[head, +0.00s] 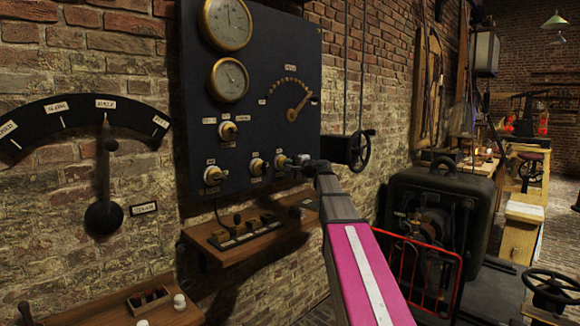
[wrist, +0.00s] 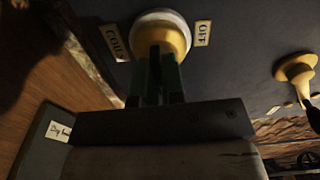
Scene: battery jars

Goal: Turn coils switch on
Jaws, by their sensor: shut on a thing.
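The coils switch (wrist: 163,22) is a round brass-coloured knob with a pale ring on the dark panel, at the top of the wrist view. A "COILS" label (wrist: 115,42) is on one side of it and an "OFF" label (wrist: 202,33) on the other. My gripper (wrist: 158,76) has its dark fingers shut on the switch's front part. The fingers hide the lever, so its exact tilt cannot be told. In the head view my gripper (head: 299,160) is at the rightmost lower switch (head: 281,161) of the panel.
The dark panel (head: 200,110) carries gauges (head: 230,80), a dial lever (head: 296,108) and other switches (head: 213,175). A neighbouring switch (wrist: 296,70) is at the right in the wrist view. A wooden shelf (head: 275,232) juts out below. A handwheel (head: 361,148) is to the right.

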